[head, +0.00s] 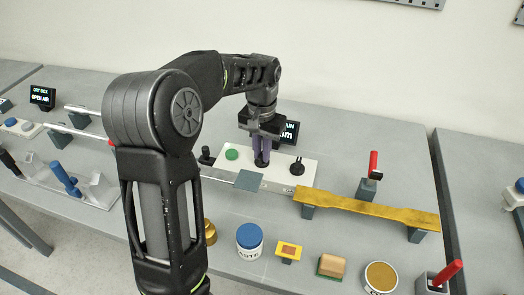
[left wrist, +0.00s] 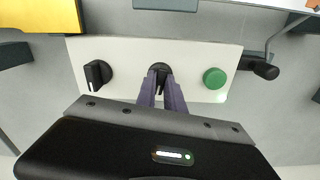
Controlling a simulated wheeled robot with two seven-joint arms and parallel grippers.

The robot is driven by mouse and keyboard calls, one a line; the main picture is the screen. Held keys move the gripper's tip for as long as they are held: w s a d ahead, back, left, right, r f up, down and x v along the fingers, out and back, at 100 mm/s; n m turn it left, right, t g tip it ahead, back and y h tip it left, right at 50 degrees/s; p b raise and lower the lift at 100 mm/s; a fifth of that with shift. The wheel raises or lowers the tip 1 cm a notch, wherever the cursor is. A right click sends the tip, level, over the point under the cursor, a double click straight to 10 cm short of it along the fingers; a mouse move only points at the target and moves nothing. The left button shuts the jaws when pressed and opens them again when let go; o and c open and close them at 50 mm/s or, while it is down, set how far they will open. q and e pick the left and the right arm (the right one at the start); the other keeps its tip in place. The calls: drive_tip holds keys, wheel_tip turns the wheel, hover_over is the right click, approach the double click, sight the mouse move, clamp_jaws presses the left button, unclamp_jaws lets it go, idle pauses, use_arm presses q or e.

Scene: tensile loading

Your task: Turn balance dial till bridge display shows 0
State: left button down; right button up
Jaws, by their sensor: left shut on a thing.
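A white bridge panel (head: 280,170) carries a black balance dial in its middle, which shows in the left wrist view (left wrist: 160,70). My left gripper (head: 262,160) reaches down from above and its two purple-grey fingers are shut on this dial. The gripper also shows in the left wrist view (left wrist: 162,92). The dial is mostly hidden by the fingers in the head view. The small dark display (head: 292,131) stands behind the panel. My gripper covers its left part, so its full reading cannot be told. My right gripper is not in view.
The panel also has a second black knob (head: 297,168) and a green button (head: 232,154). A yellow bar (head: 370,208) on grey supports lies to the right. A blue-lidded jar (head: 249,237) and a sanding block (head: 331,265) stand in front. A red-handled tool (head: 373,165) stands behind the bar.

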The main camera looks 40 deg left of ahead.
use_arm(q)
drive_tip(key=m, duration=0.4)
drive_tip(key=shift+m, duration=0.4)
drive_tip(key=c, duration=1.4)
unclamp_jaws()
drive_tip(key=shift+c, duration=0.2)
drive_tip(key=shift+r, duration=3.9)
